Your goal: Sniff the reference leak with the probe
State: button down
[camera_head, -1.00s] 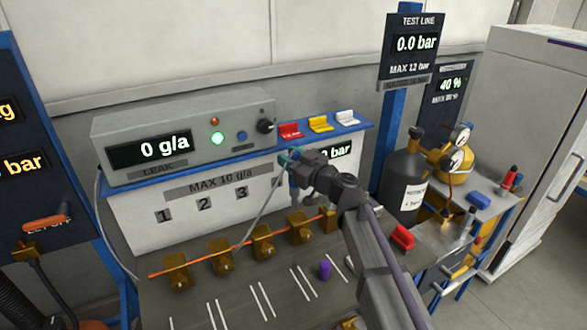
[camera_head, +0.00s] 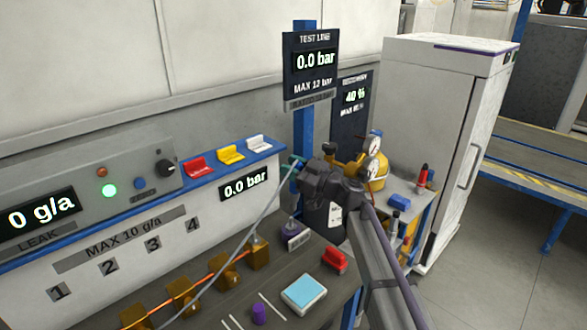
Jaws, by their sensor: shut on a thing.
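My gripper (camera_head: 302,168) is shut on the probe (camera_head: 292,160), whose teal end shows at the jaws. A grey hose (camera_head: 262,190) hangs from it down to the lower left. The leak detector (camera_head: 130,185) at the left reads 0 g/a and has a lit green lamp. A small block with a pale label and a thin stem (camera_head: 294,237) stands on the bench below my gripper. It may be the reference leak, but I cannot read its label. The probe is well above it and apart from it.
The bench (camera_head: 210,310) holds brass blocks on a copper pipe (camera_head: 226,268), a purple cylinder (camera_head: 259,314), a red object (camera_head: 334,260) and a light-blue pad (camera_head: 304,293). Red, yellow and white clips (camera_head: 230,154) sit on the shelf. The test line post (camera_head: 303,130) stands behind my gripper.

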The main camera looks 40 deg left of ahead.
jog(key=a+f+b, duration=0.1)
jog(key=w+f+b, duration=0.1)
jog(key=f+b, duration=0.1)
jog(key=w+a+f+b, duration=0.1)
jog(key=f, duration=0.1)
jog(key=shift+w+a+f+b, duration=0.1)
jog(key=shift+a+b, duration=0.2)
jog(key=shift+a, duration=0.15)
dwell(4.0)
